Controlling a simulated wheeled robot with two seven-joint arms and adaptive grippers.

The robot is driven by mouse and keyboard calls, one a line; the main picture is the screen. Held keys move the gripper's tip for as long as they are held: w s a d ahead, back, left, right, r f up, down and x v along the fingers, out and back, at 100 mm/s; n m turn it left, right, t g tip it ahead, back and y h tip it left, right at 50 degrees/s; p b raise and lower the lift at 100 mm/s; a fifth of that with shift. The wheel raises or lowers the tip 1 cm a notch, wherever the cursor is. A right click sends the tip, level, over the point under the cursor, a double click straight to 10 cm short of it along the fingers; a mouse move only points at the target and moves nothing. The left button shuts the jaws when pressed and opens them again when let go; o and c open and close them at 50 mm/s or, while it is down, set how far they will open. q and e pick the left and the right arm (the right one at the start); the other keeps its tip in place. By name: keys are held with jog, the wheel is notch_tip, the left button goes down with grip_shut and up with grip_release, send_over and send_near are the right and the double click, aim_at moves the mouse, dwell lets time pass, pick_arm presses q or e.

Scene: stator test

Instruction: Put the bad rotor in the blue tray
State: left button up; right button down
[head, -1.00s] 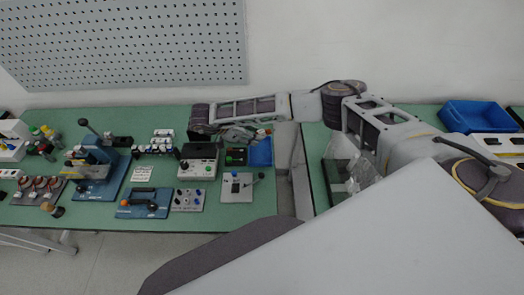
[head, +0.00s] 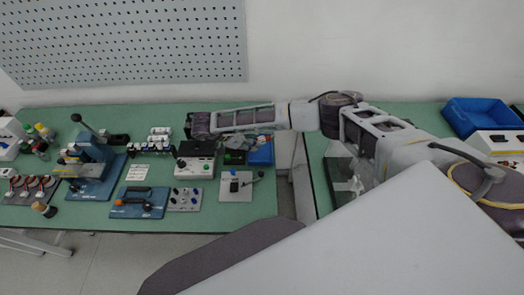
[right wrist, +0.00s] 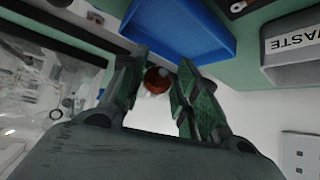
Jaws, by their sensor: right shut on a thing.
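My right gripper (right wrist: 157,88) is shut on a round red-brown rotor (right wrist: 155,79), which shows between the fingertips in the right wrist view. Whether it is the bad one cannot be told by looks. The blue tray (right wrist: 190,22) lies just past the fingertips at the top of that view, and the rotor looks apart from it. In the head view the blue tray (head: 262,154) is at the right end of the left table, partly under my right arm. There the right gripper (head: 255,139) is largely hidden by my forearm. My left gripper is not in view.
A bin marked WASTE (right wrist: 293,43) stands near the tray. Test boxes (head: 196,160), a blue press (head: 90,160) and a blue fixture (head: 142,203) stand on the green table. A gap separates the two tables. Another blue bin (head: 482,115) is at the back right.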

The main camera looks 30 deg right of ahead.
jog(key=shift+f, duration=0.2)
jog(key=c, duration=1)
grip_release()
jog(key=shift+o, duration=0.2)
jog(key=v, duration=1.2)
dwell(0.8)
